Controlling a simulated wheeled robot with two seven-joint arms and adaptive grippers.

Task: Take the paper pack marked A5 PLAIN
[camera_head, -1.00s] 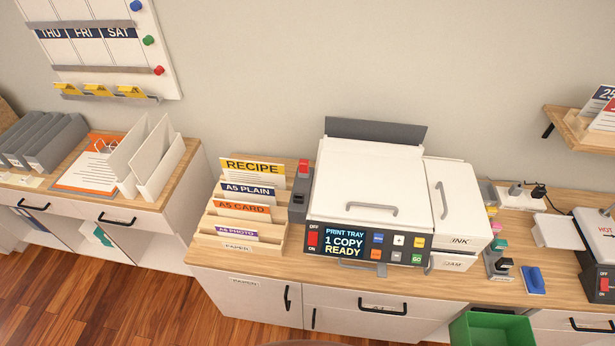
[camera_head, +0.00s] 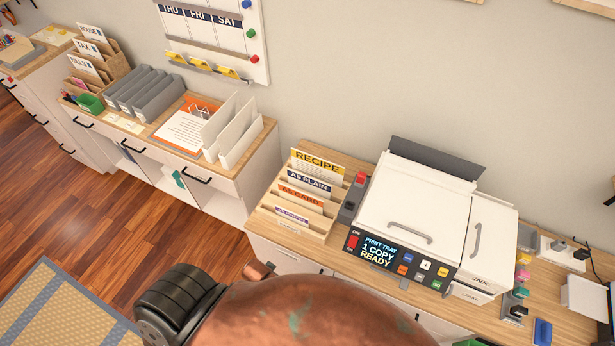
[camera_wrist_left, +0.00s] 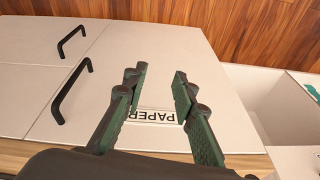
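The A5 PLAIN paper pack (camera_head: 309,183) stands in a stepped wooden sorter (camera_head: 277,213) left of the printer. It is between the RECIPE pack (camera_head: 318,162) behind and the A5 CARD pack (camera_head: 301,196) in front. My left gripper (camera_wrist_left: 159,80) is open and empty in the left wrist view, in front of a white cabinet front with a PAPER label (camera_wrist_left: 152,116). The sorter and pack are not in that wrist view. In the head view a large part of my own arm fills the bottom middle. My right gripper is not in view.
The printer (camera_head: 415,215) with a lit PRINT TRAY panel stands right of the sorter. White folders (camera_head: 235,130) and grey files (camera_head: 145,92) stand on the left cabinet. A mat (camera_head: 70,305) lies on the wooden floor, which is open at left.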

